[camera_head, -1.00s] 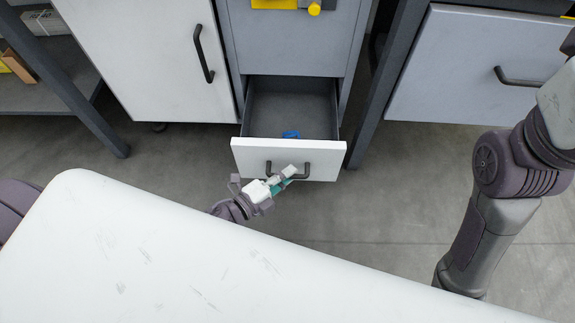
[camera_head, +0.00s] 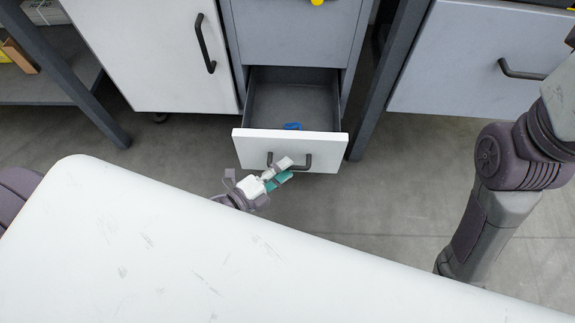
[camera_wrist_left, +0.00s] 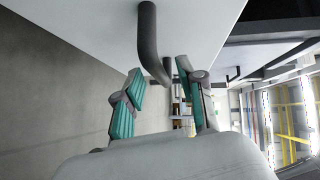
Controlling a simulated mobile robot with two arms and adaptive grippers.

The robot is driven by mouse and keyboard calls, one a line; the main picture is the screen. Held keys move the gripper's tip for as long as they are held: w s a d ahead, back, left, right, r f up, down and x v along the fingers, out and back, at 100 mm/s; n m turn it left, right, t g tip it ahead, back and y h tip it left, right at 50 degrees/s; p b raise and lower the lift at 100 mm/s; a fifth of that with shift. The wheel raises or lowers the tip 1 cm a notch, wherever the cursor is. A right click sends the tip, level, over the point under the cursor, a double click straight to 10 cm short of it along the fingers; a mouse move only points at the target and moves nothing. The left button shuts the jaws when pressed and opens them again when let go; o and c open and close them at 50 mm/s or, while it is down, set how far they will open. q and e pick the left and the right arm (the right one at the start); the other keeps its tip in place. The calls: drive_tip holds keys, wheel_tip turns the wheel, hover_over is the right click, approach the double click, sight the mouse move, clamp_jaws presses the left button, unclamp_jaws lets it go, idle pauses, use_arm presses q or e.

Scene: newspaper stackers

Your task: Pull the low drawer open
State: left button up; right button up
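The low drawer (camera_head: 240,150) has a white front and a grey inside, and it stands pulled out of the grey cabinet. Its dark bar handle (camera_head: 309,163) is on the front.
A small blue object (camera_head: 292,126) lies in the drawer. A white tabletop (camera_head: 200,250) fills the foreground, close to my left wrist. A white cabinet door (camera_head: 150,55) is left of the drawer, a pale drawer front (camera_head: 470,65) right. Floor shows between.

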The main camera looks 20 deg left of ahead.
use_arm(q)
drive_tip(key=v, duration=1)
drive_tip(key=shift+a+r, duration=0.1)
